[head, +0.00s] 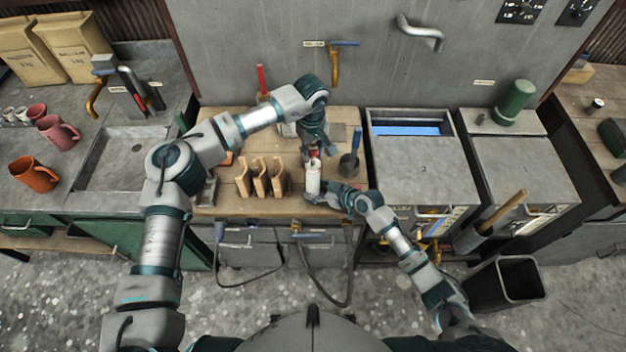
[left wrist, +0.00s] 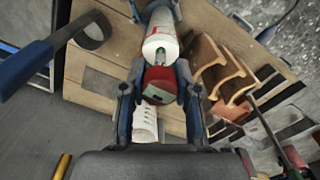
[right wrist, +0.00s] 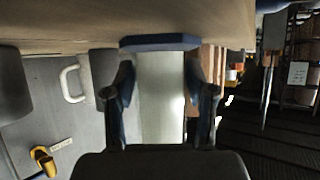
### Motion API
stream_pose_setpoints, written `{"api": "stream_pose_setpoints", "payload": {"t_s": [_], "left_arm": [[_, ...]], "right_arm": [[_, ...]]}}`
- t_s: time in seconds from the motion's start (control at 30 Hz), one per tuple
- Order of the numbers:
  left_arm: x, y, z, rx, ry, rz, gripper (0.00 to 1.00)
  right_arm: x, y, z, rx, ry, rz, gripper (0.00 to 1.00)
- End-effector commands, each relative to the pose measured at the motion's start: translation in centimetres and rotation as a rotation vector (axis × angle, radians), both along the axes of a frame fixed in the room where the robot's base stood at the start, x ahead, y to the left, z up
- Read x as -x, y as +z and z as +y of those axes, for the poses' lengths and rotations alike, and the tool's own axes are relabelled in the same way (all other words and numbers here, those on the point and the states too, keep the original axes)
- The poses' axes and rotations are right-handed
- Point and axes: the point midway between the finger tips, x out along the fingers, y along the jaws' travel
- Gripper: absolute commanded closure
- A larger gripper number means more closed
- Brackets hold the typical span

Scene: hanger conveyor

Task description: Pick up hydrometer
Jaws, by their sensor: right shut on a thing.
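An upright white cylinder (head: 313,179) stands above the front of the wooden bench. My right gripper (head: 335,195) is shut on it from the side; its pale body fills the jaws in the right wrist view (right wrist: 161,100). In the left wrist view the white cylinder (left wrist: 160,30) has an open end with something greenish and glassy in it. A red cap-like piece (left wrist: 160,82) is in line with that opening, perhaps the hydrometer's top. My left gripper (left wrist: 160,85) points down from above, one finger on each side of the red piece; contact is unclear.
Several wooden holders (head: 260,178) stand left of the cylinder. A white printed label or block (left wrist: 145,122) lies beyond the red piece. A grey unit (head: 415,165) borders the bench on the right.

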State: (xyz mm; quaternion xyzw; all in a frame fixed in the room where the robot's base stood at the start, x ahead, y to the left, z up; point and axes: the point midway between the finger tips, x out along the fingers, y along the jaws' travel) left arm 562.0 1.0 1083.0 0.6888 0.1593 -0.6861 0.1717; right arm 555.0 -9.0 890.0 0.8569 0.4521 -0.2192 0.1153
Motion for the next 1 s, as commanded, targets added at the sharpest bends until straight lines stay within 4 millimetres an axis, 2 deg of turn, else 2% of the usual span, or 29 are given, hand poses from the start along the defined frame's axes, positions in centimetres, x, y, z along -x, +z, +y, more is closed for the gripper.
{"api": "stream_pose_setpoints", "payload": {"t_s": [0.3, 0.47, 0.57, 0.8, 1.0], "left_arm": [[0.0, 0.1, 0.0, 0.001, 0.0, 0.0, 1.0], [-0.1, 1.7, 0.0, 0.001, 0.001, -0.002, 1.0], [-0.1, 3.9, 0.0, 0.001, 0.001, -0.005, 1.0], [-0.1, 10.8, 0.0, 0.001, 0.001, -0.004, 1.0], [0.0, 15.5, -0.1, 0.001, 0.001, -0.003, 1.0]], "right_arm": [[0.0, 0.0, -0.1, 0.002, -0.001, -0.001, 0.64], [0.0, 0.0, -0.1, 0.002, -0.001, -0.001, 0.64], [0.0, 0.0, -0.1, 0.002, -0.001, -0.001, 0.64], [0.0, 0.0, -0.1, 0.002, -0.001, -0.001, 0.64], [-0.1, 0.0, -0.1, 0.001, -0.001, -0.002, 0.64]]}}
